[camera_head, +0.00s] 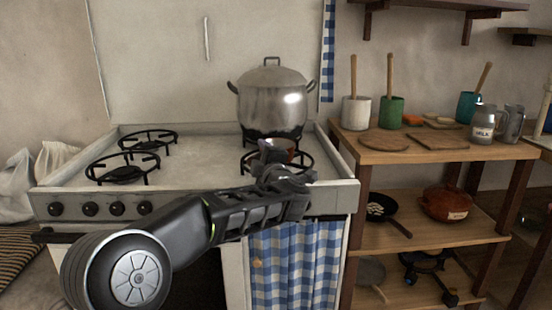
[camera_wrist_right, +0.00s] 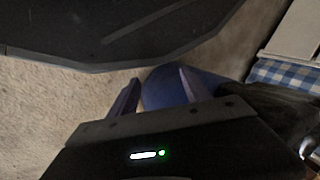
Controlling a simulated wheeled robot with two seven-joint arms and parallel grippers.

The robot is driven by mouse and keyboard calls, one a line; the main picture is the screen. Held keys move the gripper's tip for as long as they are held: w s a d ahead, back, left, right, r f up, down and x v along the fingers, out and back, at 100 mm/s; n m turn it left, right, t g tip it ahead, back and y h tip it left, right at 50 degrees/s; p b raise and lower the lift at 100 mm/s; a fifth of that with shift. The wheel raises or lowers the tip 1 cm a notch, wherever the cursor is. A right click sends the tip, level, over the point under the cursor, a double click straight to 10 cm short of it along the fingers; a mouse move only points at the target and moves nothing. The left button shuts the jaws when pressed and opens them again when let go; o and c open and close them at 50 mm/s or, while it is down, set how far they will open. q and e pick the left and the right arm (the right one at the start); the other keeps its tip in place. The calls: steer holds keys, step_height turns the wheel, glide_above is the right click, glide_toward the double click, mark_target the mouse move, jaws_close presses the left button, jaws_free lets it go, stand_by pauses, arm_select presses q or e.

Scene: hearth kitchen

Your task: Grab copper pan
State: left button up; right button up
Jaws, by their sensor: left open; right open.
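My left gripper (camera_head: 275,155) reaches over the front right burner (camera_head: 306,160) of the stove, and its jaws are small and partly merged with the wrist. A small reddish-brown patch, perhaps part of the copper pan (camera_head: 285,144), shows just behind the jaws. The gripper and the large pot hide most of that spot, and I cannot tell whether they touch. My right gripper (camera_wrist_right: 158,97) is open in the right wrist view, with nothing held. A blue rounded thing shows behind its fingers, with pale floor around.
A large lidded steel pot (camera_head: 272,100) stands on the back right burner. The left burners (camera_head: 122,172) are empty. A wooden shelf unit (camera_head: 430,155) to the right holds boards, cups and jugs. A dark skillet (camera_head: 381,207) and a red-brown pot (camera_head: 446,202) are on its middle shelf.

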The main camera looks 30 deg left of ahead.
arm_select(q)
jaws_close()
stand_by(0.5)
stand_by(0.9)
